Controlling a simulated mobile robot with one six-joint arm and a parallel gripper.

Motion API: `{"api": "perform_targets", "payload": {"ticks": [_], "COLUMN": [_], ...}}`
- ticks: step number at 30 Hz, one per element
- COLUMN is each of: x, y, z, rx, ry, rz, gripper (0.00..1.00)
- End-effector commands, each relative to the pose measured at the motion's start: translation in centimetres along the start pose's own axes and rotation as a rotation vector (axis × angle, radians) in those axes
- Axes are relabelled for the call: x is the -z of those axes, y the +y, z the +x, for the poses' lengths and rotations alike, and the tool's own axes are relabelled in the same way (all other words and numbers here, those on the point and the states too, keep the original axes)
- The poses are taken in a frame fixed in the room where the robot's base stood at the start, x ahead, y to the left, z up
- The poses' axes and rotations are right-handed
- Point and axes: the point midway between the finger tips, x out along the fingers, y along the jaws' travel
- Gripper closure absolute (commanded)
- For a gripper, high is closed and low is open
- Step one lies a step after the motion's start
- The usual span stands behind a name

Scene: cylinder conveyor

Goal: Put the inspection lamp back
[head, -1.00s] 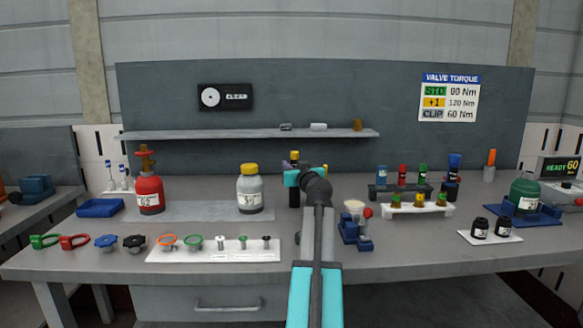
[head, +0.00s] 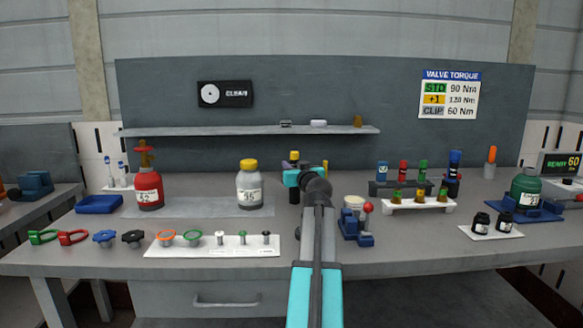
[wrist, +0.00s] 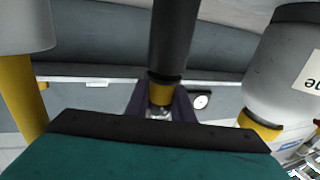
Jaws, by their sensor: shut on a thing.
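My gripper (wrist: 161,103) is shut on a dark cylinder with a yellow band (wrist: 165,45), which I take to be the inspection lamp. In the head view the lamp's yellow top (head: 295,155) shows above the teal gripper body (head: 291,178) and its dark lower part (head: 294,196) below. It looks roughly upright, over the middle of the bench. My arm stands in front of part of the area, so I cannot tell whether its lower end touches the bench. No empty holder for it can be made out.
A grey bottle with a yellow cap (head: 250,188) stands just left of my gripper, and a red bottle (head: 149,190) farther left. A blue fixture with a red knob (head: 357,228) and racks of small parts (head: 417,206) are to the right. A shelf (head: 220,133) runs behind.

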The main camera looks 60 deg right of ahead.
Motion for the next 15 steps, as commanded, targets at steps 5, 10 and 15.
{"api": "perform_targets", "payload": {"ticks": [5, 10, 15], "x": [-0.32, -0.56, -0.53], "y": [0.00, -0.01, -0.02], "z": [0.00, 0.00, 0.00], "rx": [0.000, 0.000, 0.000], "ry": [0.000, 0.001, 0.000], "rz": [0.000, 0.000, 0.000], "gripper": [1.00, 1.00, 0.60]}}
